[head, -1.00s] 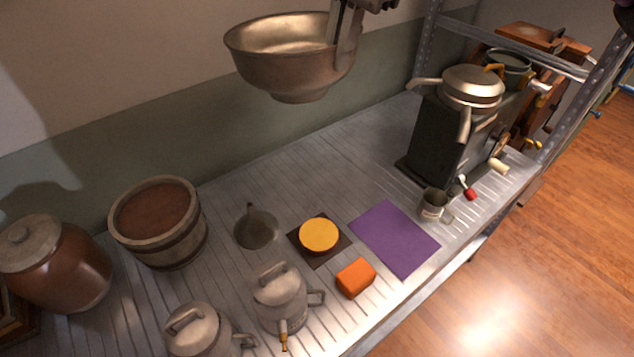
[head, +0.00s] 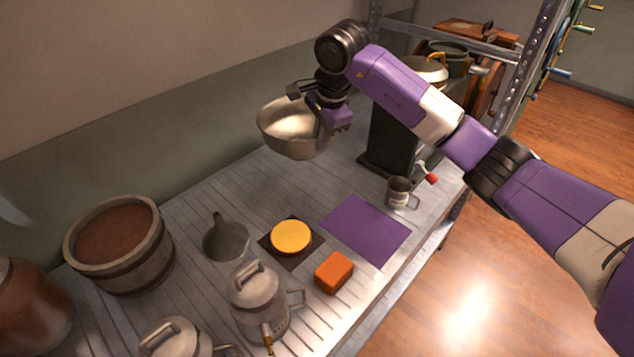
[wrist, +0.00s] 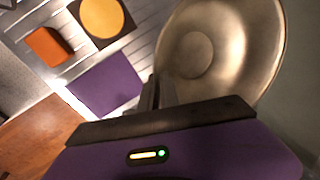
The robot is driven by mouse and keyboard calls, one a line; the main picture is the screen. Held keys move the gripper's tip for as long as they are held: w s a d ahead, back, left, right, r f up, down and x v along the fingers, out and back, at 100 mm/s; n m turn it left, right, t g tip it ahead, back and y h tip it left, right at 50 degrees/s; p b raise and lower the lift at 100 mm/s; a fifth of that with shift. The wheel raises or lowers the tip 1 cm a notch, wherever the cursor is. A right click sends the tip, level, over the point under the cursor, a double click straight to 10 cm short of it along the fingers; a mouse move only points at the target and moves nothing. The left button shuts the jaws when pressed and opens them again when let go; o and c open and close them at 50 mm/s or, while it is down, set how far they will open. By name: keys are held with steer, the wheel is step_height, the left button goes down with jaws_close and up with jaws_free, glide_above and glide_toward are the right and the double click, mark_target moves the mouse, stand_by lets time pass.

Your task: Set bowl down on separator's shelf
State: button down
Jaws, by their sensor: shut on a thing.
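A metal bowl (head: 290,130) hangs upright above the back of the slatted metal shelf (head: 255,190). My gripper (head: 322,108) is shut on its right rim. In the wrist view the bowl (wrist: 235,50) shows its inside, with my gripper (wrist: 157,92) at its lower left edge. The dark separator (head: 388,140) stands on the shelf to the right of the bowl, partly hidden behind my arm. Its pale metal top (head: 428,72) shows above my arm. I cannot tell exactly how high the bowl is above the shelf.
A purple mat (head: 365,228), a yellow round (head: 291,236), an orange block (head: 334,272), a funnel (head: 226,238), a cup (head: 399,192), a wooden tub (head: 120,245) and a milk can (head: 258,300) stand on the shelf. The slats below and left of the bowl look bare.

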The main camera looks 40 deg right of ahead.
step_height(320, 180, down, 14)
stand_by(0.6)
steer(key=shift+f, duration=0.15)
steer(key=c, duration=1.6)
jaws_free()
